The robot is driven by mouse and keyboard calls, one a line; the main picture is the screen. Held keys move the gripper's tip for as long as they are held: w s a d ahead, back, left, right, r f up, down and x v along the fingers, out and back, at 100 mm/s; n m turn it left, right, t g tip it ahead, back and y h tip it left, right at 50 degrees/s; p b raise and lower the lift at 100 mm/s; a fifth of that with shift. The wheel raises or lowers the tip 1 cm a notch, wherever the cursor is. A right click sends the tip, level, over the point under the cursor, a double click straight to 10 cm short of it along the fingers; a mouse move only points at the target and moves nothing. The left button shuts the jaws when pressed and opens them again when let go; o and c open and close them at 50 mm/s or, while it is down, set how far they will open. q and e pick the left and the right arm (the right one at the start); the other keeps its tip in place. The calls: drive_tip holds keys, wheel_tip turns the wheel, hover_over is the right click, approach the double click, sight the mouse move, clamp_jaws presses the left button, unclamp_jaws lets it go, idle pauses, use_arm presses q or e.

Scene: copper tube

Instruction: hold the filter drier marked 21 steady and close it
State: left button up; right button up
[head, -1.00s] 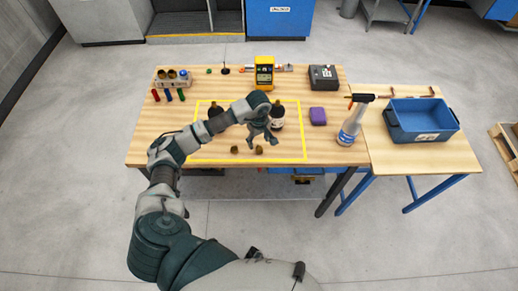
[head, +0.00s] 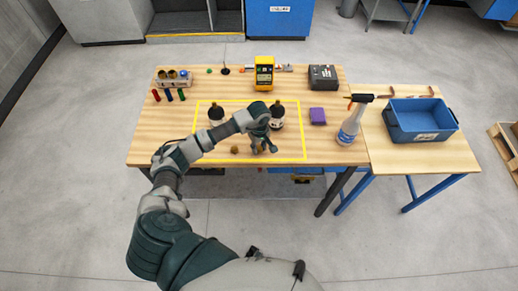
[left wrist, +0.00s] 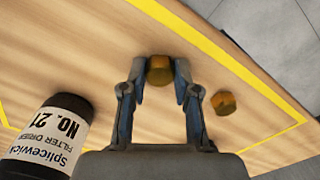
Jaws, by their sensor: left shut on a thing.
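The filter drier marked 21 (left wrist: 45,138) is a dark bottle with a white label in the left wrist view. In the head view it appears to be the right-hand bottle (head: 277,116), upright inside the yellow outline, with its neck bare-looking. My left gripper (head: 264,147) is down at the table just in front of it. In the left wrist view the fingers (left wrist: 159,78) are shut on a brass cap (left wrist: 159,70). A second brass cap (left wrist: 223,102) lies apart on the wood, also in the head view (head: 234,149). My right gripper is not in view.
Another dark bottle (head: 216,116) stands at left inside the outline. A yellow device (head: 264,74), a dark box (head: 323,77) and a purple block (head: 317,116) stand behind and right.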

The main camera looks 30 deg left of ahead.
sight(259, 150)
use_arm(q)
drive_tip(key=shift+d, duration=0.1)
drive_tip(key=shift+r, duration=0.5)
drive_tip(key=r, duration=0.2)
drive_tip(key=shift+s+d+r+b, duration=0.2)
drive_tip(key=shift+s+r+b, duration=0.1)
drive_tip(key=shift+s+b, duration=0.05)
drive_tip(key=s+d+r+b, duration=0.1)
drive_tip(key=s+d, duration=0.7)
drive_tip(key=s, duration=0.4)
drive_tip(key=shift+s+d+r, duration=0.25)
drive_tip(key=shift+d, duration=0.15)
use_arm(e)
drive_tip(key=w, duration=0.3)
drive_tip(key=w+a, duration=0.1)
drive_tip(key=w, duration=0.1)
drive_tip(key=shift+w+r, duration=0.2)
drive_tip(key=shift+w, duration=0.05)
use_arm(q)
drive_tip(key=shift+w, duration=0.1)
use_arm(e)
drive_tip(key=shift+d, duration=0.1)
